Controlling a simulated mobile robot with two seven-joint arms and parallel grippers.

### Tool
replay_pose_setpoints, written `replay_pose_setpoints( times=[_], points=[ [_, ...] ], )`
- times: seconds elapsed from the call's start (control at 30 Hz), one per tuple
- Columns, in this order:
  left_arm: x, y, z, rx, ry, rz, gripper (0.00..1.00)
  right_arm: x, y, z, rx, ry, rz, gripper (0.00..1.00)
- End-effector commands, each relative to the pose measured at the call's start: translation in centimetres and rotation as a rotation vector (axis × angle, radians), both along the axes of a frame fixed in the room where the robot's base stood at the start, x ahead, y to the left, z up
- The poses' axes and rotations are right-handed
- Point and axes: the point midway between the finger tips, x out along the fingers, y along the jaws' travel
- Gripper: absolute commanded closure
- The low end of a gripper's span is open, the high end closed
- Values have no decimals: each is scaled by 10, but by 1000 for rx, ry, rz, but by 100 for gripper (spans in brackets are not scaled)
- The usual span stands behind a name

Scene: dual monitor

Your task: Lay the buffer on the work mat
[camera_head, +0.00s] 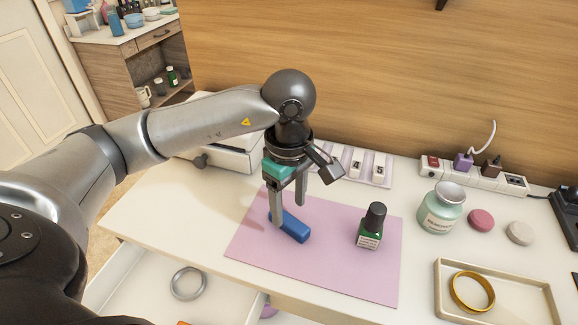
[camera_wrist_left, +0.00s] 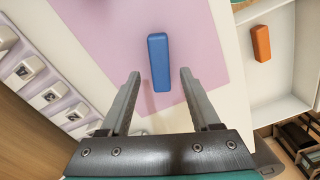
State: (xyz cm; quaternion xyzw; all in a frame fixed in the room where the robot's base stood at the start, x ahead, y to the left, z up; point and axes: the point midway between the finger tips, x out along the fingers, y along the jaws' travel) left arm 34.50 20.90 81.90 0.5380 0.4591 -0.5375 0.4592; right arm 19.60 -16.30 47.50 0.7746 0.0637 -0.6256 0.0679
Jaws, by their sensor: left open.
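The blue block-shaped buffer (camera_head: 292,228) lies flat on the pink work mat (camera_head: 330,262) in the head view. In the left wrist view the buffer (camera_wrist_left: 158,62) lies on the mat (camera_wrist_left: 105,45), just past my fingertips. My left gripper (camera_head: 288,212) points down beside the buffer with its fingers apart. The wrist view shows the same open fingers (camera_wrist_left: 160,75) with nothing between them at the near end. Whether a finger touches the buffer, I cannot tell. My right gripper is not in view.
A dark green polish bottle (camera_head: 369,228) stands on the mat at right. A jar (camera_head: 441,208) and a tray (camera_head: 520,290) with a gold ring are farther right. An open drawer (camera_head: 150,290) at the front holds a grey ring. An orange block (camera_wrist_left: 261,43) lies in the drawer.

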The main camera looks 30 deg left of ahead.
Motion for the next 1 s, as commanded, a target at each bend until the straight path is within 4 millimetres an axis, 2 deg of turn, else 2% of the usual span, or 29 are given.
replay_pose_setpoints(
  times=[0.1,0.5,0.7,1.0],
  points=[
    [1,0,20,0,-3,0,37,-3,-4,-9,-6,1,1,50],
    [0,0,74,1,-2,1,37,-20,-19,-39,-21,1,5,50],
    [0,0,86,0,-1,1,37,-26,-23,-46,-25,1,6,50],
    [0,0,89,0,0,0,37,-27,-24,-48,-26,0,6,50]
  ],
)
